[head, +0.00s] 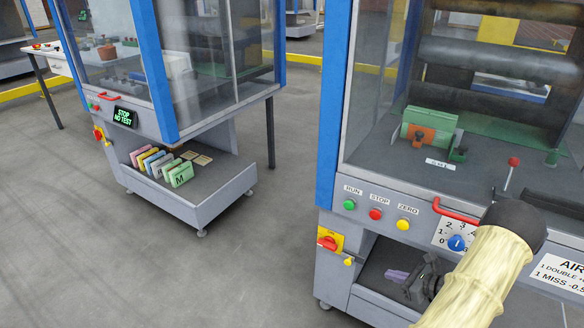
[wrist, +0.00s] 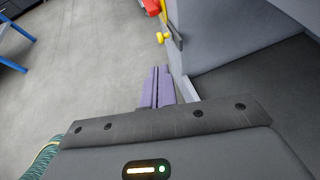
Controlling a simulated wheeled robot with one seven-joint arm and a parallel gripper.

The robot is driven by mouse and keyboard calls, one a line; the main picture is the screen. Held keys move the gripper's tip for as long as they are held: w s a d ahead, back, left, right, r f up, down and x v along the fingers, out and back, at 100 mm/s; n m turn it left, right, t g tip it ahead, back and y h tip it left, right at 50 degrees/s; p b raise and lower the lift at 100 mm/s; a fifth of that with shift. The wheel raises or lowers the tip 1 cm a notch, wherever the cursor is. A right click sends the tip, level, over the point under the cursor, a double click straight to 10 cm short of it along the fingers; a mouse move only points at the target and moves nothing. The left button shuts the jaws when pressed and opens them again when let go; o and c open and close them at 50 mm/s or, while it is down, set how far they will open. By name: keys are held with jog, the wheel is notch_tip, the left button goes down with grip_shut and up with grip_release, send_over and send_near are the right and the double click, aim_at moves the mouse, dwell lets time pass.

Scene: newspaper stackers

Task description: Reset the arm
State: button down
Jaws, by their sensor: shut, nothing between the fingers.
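My arm, in a pale cream sleeve with a dark joint, reaches in from the lower right of the head view. My gripper (head: 394,275) is in front of the open lower bay of the right machine (head: 331,130). Its purple fingers are closed together with nothing between them. In the wrist view the fingers (wrist: 157,88) lie side by side, beside the grey edge of the machine's bay. I cannot tell from the pictures how close the fingers are to that edge.
The right machine's front carries a green RUN button (head: 349,204), a red STOP button (head: 375,214), a yellow ZERO button (head: 403,224), a red handle (head: 457,211) and a red-yellow switch (head: 329,242). The left machine (head: 205,205) holds several coloured bundles (head: 160,163). Grey floor (head: 240,270) between them is clear.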

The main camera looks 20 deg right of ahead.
jog(key=w+a+r+n+g+y, duration=0.1)
jog(key=a+r+n+g, duration=0.4)
jog(key=a, duration=0.5)
jog(key=w+a+r+n+g+y, duration=0.1)
jog(key=a+r+n+g, duration=0.25)
jog(key=a+n, duration=0.5)
jog(key=s+a+r+n+h, duration=0.3)
jog(key=a+r+n+h, duration=0.15)
jog(key=a+n, duration=0.4)
jog(key=s+a+r+n+h, duration=0.25)
jog(key=a+r+n, duration=0.25)
jog(key=a+n, duration=0.35)
notch_tip(320, 180, up, 33)
jog(key=p, duration=3.2)
jog(key=shift+d+n+p, duration=0.2)
jog(key=shift+n+p, duration=0.15)
jog(key=shift+n, duration=0.1)
jog(key=shift+w+g, duration=0.1)
jog(key=shift+g, duration=0.15)
jog(key=shift+d, duration=0.15)
